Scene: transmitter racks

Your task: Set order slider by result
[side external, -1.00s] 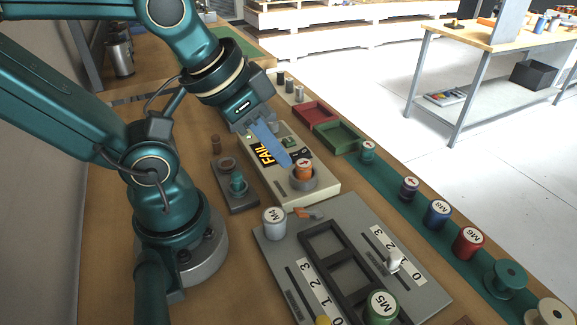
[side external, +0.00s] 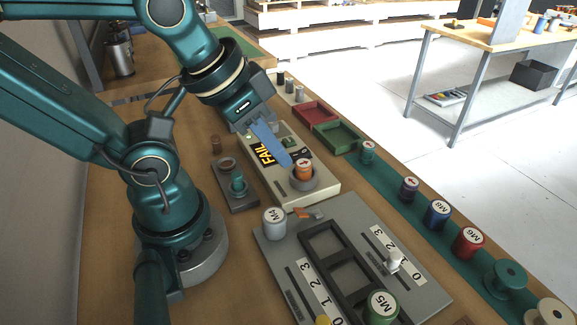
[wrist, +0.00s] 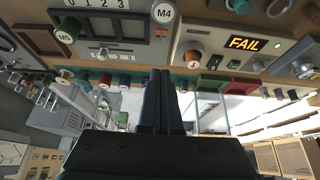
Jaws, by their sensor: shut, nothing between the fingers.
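The grey order panel (side external: 350,215) carries two slots with scales marked 0 to 3. A white slider knob (side external: 394,261) stands on the right slot. A yellow knob (side external: 323,320) is cut off at the bottom edge. The tester (side external: 322,190) shows FAIL on its display (side external: 267,154), which also reads in the wrist view (wrist: 255,43). An orange labelled spool (side external: 304,169) sits in the tester's round cup. My gripper (side external: 288,161) is shut and empty above the tester, its blue fingers partly hiding it. In the wrist view my gripper (wrist: 162,74) has its fingers together.
An M4 spool (side external: 274,222) and an M5 spool (side external: 381,307) stand on the panel. Labelled spools, including M6 (side external: 467,242) and M8 (side external: 437,213), line the green strip at the right. Red (side external: 314,113) and green (side external: 337,137) trays lie behind the tester. A small grey stand (side external: 235,198) sits left of it.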

